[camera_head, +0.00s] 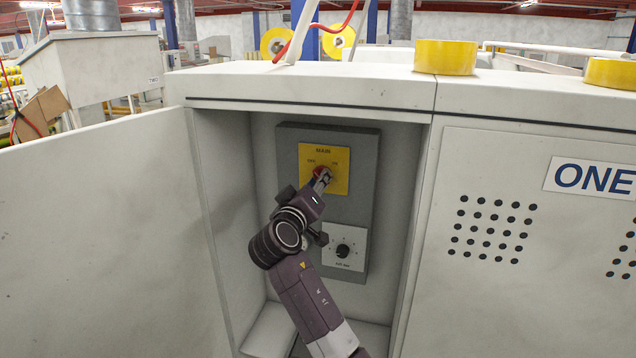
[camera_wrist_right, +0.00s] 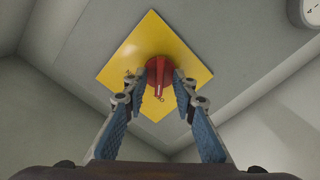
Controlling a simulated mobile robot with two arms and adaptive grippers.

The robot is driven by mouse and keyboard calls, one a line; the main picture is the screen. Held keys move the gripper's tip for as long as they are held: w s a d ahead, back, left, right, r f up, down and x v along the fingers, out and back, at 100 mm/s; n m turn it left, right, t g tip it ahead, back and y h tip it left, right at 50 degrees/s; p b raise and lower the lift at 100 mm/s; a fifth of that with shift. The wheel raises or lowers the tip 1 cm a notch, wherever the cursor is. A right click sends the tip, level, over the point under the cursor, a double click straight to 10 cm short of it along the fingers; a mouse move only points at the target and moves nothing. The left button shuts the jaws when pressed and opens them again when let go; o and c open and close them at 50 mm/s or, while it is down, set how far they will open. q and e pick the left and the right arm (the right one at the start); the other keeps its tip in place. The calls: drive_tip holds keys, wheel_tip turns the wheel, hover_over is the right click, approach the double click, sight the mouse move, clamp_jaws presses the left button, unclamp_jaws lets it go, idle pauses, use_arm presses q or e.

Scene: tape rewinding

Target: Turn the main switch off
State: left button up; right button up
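The main switch is a red knob (camera_head: 320,172) on a yellow plate (camera_head: 341,180) marked MAIN, fixed to a grey panel (camera_head: 290,150) inside the open cabinet. Small labels show above the knob on both sides. My right gripper (camera_head: 322,182) is at the knob and hides part of it. In the right wrist view the red knob (camera_wrist_right: 160,72) sits between the fingertips of my right gripper (camera_wrist_right: 159,84), one finger on each side. The fingers are apart; firm contact is not clear. My left gripper is not in view.
A white plate with a black dial (camera_head: 343,249) is below on the panel, close to my right wrist. The open cabinet door (camera_head: 105,240) stands at the left. Side walls enclose the recess. Yellow tape rolls (camera_head: 445,57) lie on the cabinet top.

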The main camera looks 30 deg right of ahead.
drive_tip(key=v, duration=1.1)
drive_tip(key=shift+s+a, duration=0.25)
drive_tip(key=shift+a, duration=0.05)
drive_tip(key=w+a+f+n+y, duration=0.3)
drive_tip(key=f, duration=1)
drive_tip(key=w+a+f+n+y, duration=0.2)
drive_tip(key=a+f+n+y, duration=0.1)
drive_tip(key=f, duration=1)
drive_tip(key=s+a+f+n+g+y, duration=0.15)
drive_tip(key=s+f, duration=0.35)
drive_tip(key=f, duration=0.6)
drive_tip(key=s+a+f+g+y, duration=0.2)
drive_tip(key=s+f, duration=0.4)
drive_tip(key=f, duration=0.6)
drive_tip(key=s+a+f+g+y, duration=0.15)
drive_tip(key=s+f, duration=0.35)
drive_tip(key=f, duration=0.6)
drive_tip(key=s+f+g+y, duration=0.2)
drive_tip(key=s+f, duration=0.9)
drive_tip(key=s, duration=0.5)
drive_tip(key=s+f+m+g, duration=0.1)
drive_tip(key=s+f, duration=0.3)
drive_tip(key=s, duration=0.9)
drive_tip(key=s+d+f+m+g, duration=0.1)
drive_tip(key=s+f, duration=0.3)
drive_tip(key=s, duration=0.9)
drive_tip(key=shift+f+m+g+y, duration=0.4)
drive_tip(key=shift+m+g, duration=0.25)
drive_tip(key=shift+g, duration=0.15)
